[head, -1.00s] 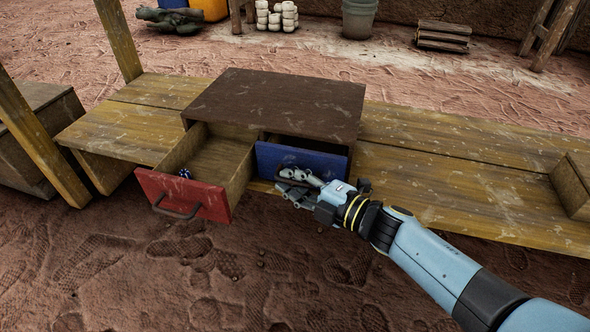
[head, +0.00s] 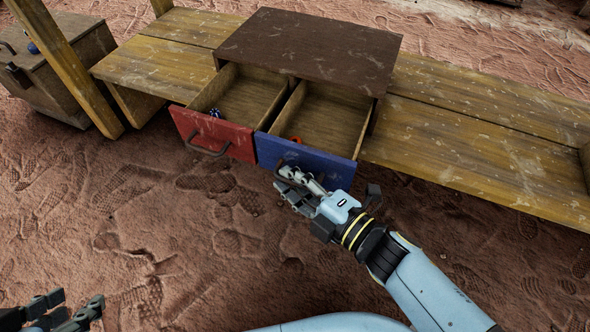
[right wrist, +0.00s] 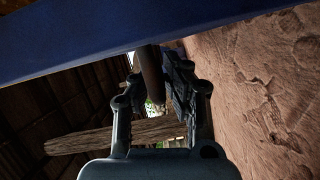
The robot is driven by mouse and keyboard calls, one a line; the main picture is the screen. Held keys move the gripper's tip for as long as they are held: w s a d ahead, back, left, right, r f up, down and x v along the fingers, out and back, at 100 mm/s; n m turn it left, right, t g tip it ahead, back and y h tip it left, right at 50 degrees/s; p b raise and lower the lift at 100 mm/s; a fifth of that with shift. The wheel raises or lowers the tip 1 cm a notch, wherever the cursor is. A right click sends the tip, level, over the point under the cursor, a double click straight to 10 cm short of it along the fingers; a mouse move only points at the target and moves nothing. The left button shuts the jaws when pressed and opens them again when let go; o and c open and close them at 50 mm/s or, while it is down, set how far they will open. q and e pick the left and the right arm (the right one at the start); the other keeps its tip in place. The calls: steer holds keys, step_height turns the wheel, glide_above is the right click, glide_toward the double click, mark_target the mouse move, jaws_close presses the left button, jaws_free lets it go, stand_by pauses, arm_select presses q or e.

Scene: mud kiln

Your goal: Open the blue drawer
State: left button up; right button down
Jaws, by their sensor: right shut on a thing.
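The blue drawer (head: 318,164) is pulled out of the brown cabinet (head: 310,48), and its wooden inside shows in the head view. My right gripper (head: 290,184) is at the front of this drawer, shut on its handle. In the right wrist view the dark handle (right wrist: 151,72) runs between the fingers, under the blue drawer front (right wrist: 130,30). My left gripper (head: 66,314) is at the bottom left of the head view, open and empty, away from the cabinet.
The red drawer (head: 222,135) beside it is also out, with a small blue thing (head: 215,113) inside. A small orange-red thing (head: 296,139) lies in the blue drawer. The cabinet stands on a wooden bench (head: 480,140). Bare ground lies in front.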

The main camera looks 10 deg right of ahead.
steer(key=c, duration=1.4)
jaws_free()
steer(key=f+v, duration=0.1)
steer(key=v, duration=1.1)
steer(key=shift+r, duration=0.4)
